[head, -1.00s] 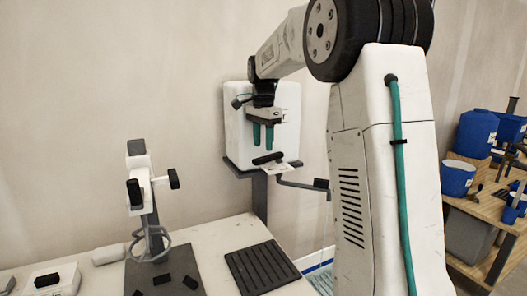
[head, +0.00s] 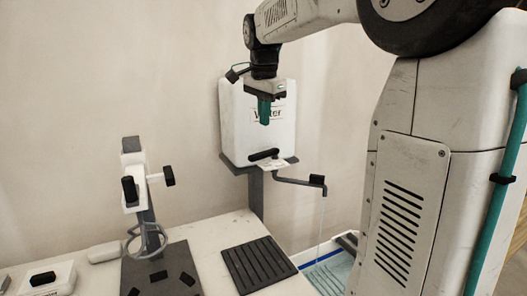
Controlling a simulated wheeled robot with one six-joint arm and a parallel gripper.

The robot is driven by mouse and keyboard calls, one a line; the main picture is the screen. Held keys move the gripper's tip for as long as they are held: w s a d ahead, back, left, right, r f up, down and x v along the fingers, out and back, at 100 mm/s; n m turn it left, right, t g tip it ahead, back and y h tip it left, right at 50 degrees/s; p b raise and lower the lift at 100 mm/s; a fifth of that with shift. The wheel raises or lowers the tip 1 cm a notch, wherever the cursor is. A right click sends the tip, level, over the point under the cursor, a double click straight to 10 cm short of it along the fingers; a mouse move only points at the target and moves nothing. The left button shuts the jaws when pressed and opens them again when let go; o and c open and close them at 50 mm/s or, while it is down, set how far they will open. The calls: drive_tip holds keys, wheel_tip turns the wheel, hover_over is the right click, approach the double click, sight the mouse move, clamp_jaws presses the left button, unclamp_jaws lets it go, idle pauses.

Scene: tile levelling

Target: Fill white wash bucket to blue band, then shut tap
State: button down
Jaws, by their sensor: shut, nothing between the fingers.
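A white water tank (head: 236,128) stands against the wall, its label partly covered by my gripper. Its tap has a black handle (head: 264,154) and a dark spout (head: 298,182) reaching right. A thin stream (head: 321,222) falls from the spout's end into the white wash bucket (head: 303,256) at the lower right. The bucket's blue band (head: 312,260) shows along the inner wall, above a pale teal surface (head: 330,275). My body hides the bucket's right side. My gripper (head: 265,120) has teal fingers, shut and empty, above the tap handle and apart from it.
A dark ribbed mat (head: 258,265) lies on the white counter (head: 212,236) left of the bucket. A grey stand with a white head (head: 132,160) and a wire ring stands further left. A small white device (head: 45,278) sits at the far left.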

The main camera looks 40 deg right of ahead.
sight(258, 155)
drive_tip(key=s+f+n+t+h, duration=0.1)
drive_tip(key=s+f+t+h, duration=0.25)
drive_tip(key=s+f, duration=0.2)
drive_tip(key=shift+t+y, duration=0.25)
drive_tip(key=shift+t, duration=0.2)
drive_tip(key=x, duration=0.9)
drive_tip(key=shift+w+a+f, duration=0.2)
drive_tip(key=shift+a+f, duration=0.05)
drive_tip(key=shift+f, duration=0.05)
drive_tip(key=w, duration=0.2)
drive_tip(key=shift+w+a+r, duration=0.1)
drive_tip(key=shift+w, duration=0.9)
drive_tip(key=shift+w, duration=0.1)
drive_tip(key=shift+w+a, duration=0.4)
drive_tip(key=shift+w, duration=0.5)
drive_tip(key=shift+r, duration=0.1)
